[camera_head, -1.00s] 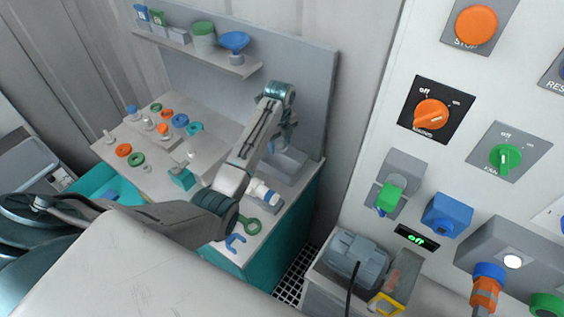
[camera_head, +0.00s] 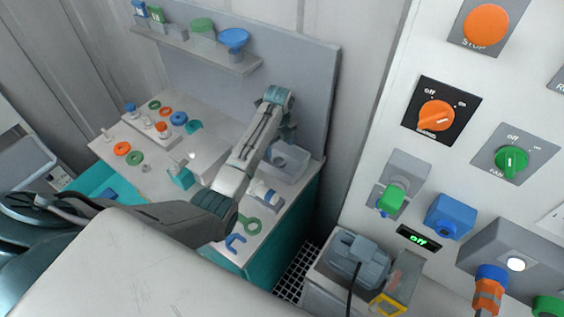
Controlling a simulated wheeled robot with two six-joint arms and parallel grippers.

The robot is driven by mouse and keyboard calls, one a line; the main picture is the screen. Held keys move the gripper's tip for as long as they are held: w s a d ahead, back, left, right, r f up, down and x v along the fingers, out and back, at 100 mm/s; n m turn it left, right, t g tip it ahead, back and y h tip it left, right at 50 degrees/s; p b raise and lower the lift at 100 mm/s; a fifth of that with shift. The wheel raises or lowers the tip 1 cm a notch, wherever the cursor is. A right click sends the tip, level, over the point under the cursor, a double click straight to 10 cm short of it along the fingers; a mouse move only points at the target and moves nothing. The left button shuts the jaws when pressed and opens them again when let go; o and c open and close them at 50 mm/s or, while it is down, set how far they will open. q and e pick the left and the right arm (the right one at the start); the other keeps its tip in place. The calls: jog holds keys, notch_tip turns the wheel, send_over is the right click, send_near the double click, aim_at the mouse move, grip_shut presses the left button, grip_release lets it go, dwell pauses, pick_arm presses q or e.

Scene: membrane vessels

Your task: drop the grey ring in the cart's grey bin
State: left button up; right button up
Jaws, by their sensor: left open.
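My left arm reaches in from the left, bends at an elbow over the bench and rises to a teal wrist. My left gripper (camera_head: 280,146) points down at the open grey bin (camera_head: 290,175) at the right end of the bench. It is open; its fingertips are small and partly hidden behind my forearm. I cannot make out the grey ring: no grey ring shows clearly on the bench or between the fingers, and the bin's inside is mostly hidden. My right gripper is not in view.
Orange, green and blue rings lie at the bench's left, including an orange ring (camera_head: 122,149). A green wrench-like piece (camera_head: 250,224) and a blue hook (camera_head: 236,241) lie near the front. A shelf (camera_head: 200,50) hangs behind. A control panel (camera_head: 480,120) stands at right.

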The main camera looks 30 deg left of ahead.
pick_arm(q)
notch_tip(320, 180, up, 11)
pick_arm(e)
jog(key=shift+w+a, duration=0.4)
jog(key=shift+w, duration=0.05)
pick_arm(q)
jog(key=shift+f, duration=0.15)
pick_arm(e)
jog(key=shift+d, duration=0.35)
